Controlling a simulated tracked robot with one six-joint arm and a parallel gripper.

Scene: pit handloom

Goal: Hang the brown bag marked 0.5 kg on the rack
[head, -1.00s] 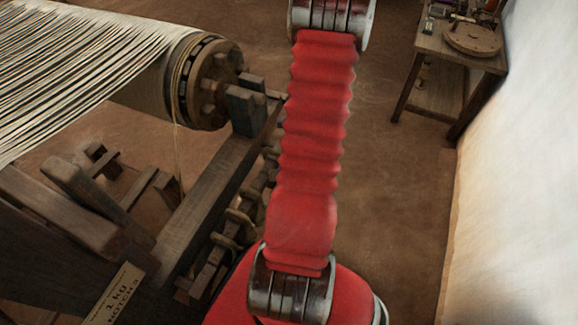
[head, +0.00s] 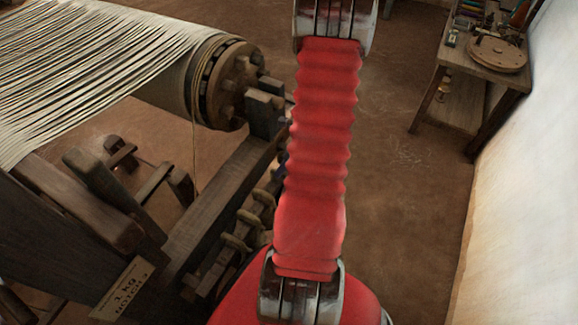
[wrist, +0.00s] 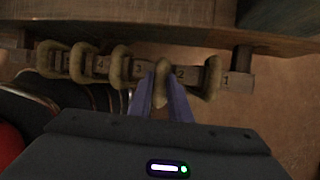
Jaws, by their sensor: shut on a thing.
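In the wrist view my gripper (wrist: 162,90) has two purple fingers shut on an olive-brown loop (wrist: 161,76), which I take as the top of the brown bag. No 0.5 kg mark shows, and what hangs below is hidden. The held loop is at the rack (wrist: 236,84), a bar with numbered places, between the numbers 2 and 3. I cannot tell whether it rests on the bar. Similar loops sit around the bar on both sides of it. In the head view the rack's loops (head: 237,242) show beside the loom, and my red arm hides the gripper's grip.
A wooden loom beam (head: 215,205) runs along the rack. The warp roller (head: 222,80) is behind it. A placard (head: 124,289) reads 1 kg and notch, its number unclear. A small table (head: 455,58) stands at the right by a white wall (head: 530,190). Bare floor lies between.

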